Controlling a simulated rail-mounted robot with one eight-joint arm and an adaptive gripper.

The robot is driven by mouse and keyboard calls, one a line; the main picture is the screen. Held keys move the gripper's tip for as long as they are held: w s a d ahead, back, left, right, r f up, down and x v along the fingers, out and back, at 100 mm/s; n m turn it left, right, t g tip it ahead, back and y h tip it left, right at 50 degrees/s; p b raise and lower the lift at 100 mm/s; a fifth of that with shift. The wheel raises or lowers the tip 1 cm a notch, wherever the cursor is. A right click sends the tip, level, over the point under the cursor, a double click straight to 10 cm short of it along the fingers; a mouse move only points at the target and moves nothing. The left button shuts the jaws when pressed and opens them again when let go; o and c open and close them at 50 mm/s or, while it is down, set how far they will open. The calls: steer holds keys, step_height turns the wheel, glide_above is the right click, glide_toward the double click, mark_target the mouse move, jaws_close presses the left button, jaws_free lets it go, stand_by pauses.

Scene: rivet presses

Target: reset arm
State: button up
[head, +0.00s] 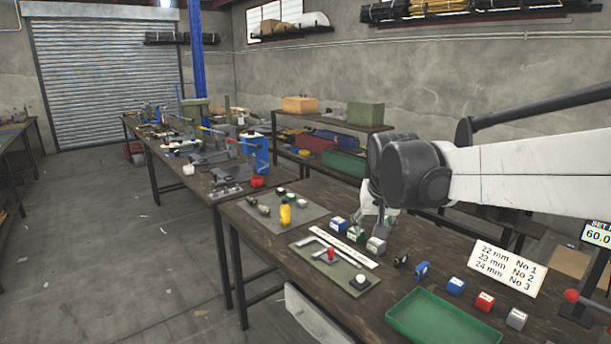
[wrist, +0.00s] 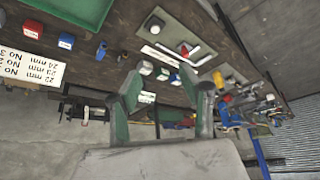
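My gripper (wrist: 160,80) shows in the wrist view with its two green-padded fingers spread apart. I see nothing clearly held between them. In the head view my gripper (head: 376,218) hangs below the dark wrist joint, partly hidden by it, close to the row of blue (head: 338,224), green (head: 355,235) and grey (head: 376,244) blocks on the bench. I cannot tell its exact height above the blocks. My white arm reaches in from the right.
The near bench (head: 262,226) carries a grey mat with a yellow item (head: 286,214), a mat with a red piece (head: 331,254), a green tray (head: 440,318), more small blocks (head: 484,302) and a size sign (head: 507,269). A bench with presses (head: 262,153) stands behind.

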steer(key=s+d+f, duration=0.1)
steer(key=s+f, duration=0.1)
steer(key=s, duration=0.7)
steer(key=s+d+f+t, duration=0.1)
steer(key=s+d+f, duration=0.1)
steer(key=s, duration=0.8)
steer(key=s+d+f, duration=0.1)
steer(key=s+f, duration=0.1)
steer(key=s, duration=0.7)
steer(key=shift+s+d+f+n+t, duration=0.15)
steer(key=shift+d+f+n+t, duration=0.1)
steer(key=shift+d+n+t, duration=0.1)
steer(key=shift+c, duration=0.5)
